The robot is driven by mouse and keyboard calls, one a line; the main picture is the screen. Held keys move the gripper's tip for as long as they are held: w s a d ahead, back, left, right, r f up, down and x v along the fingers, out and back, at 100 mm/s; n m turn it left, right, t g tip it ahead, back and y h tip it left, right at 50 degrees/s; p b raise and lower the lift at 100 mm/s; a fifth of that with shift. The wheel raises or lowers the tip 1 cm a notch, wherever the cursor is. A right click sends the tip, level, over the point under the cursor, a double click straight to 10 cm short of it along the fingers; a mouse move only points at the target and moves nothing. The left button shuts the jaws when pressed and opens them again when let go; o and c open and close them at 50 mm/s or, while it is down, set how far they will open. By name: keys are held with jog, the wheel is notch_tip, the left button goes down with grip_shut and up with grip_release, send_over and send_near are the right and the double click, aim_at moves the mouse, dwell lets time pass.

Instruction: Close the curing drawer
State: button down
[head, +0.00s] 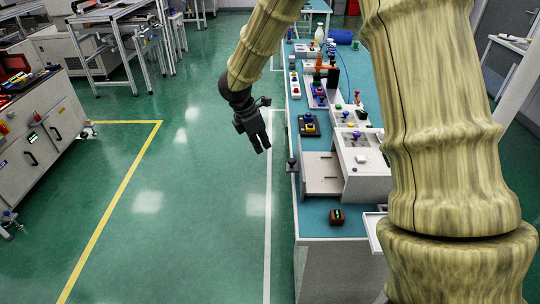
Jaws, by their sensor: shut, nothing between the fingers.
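The curing drawer (321,173) is a light grey, open-topped box pulled out to the left from a white cabinet (366,182) on the workbench. A dark knob-like handle (291,164) is at the drawer's left end. My gripper (263,148) is black, points down, and is shut and empty. In the picture it is left of the bench edge, above the floor, and a little up and left of the handle. It looks apart from the drawer; the exact distance cannot be told. The drawer's inside looks empty.
The teal bench top (315,222) bears a small dark box (336,216) in front of the drawer and a dark block with a yellow and blue part (309,125) behind it. Several fixtures and bottles stand farther back. Green floor left of the bench is free.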

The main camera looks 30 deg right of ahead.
jog(key=d+f+p, duration=0.4)
jog(key=d+f, duration=0.3)
jog(key=f, duration=0.2)
jog(key=shift+s+f, duration=0.25)
jog(key=shift+f, duration=0.15)
